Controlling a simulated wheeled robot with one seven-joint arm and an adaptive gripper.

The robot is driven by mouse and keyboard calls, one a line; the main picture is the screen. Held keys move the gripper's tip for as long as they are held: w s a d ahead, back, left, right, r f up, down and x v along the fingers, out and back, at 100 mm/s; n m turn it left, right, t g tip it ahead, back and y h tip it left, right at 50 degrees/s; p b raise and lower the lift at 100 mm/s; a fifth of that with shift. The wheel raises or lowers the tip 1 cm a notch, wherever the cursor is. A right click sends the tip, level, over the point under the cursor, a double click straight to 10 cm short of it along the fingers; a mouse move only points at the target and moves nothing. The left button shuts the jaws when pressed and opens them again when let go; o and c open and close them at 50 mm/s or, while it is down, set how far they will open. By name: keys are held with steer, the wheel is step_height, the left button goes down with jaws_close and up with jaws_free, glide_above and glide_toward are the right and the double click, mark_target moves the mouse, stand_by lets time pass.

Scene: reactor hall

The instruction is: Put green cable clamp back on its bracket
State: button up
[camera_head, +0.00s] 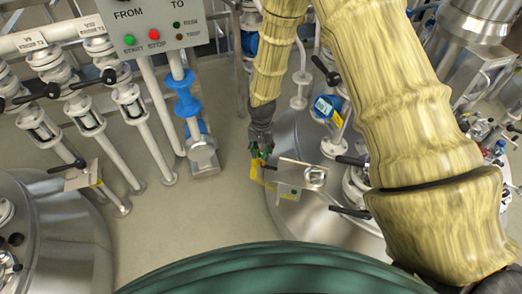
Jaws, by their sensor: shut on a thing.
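My gripper (261,146) is dark and hangs at the end of my sleeved arm, near the middle of the head view. It is shut on a small green piece at its tips, which looks like the green cable clamp (259,155); the fingers hide much of it. Just below it is a yellow piece (257,171) joined to a grey metal plate (293,178) with a round fitting. This may be the bracket, but I cannot tell for sure. I cannot tell whether the clamp touches the yellow piece.
A control panel (153,22) with green and red buttons stands at the upper left. Pipes with valves and black handles (100,78) fill the left. A steel vessel (305,150) with valves stands behind the plate. Bare floor (185,222) lies left of my gripper.

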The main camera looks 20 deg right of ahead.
steer(key=shift+f, duration=0.55)
stand_by(0.5)
steer(key=o, duration=1)
steer(key=shift+c, duration=0.2)
step_height(320, 180, up, 12)
stand_by(0.6)
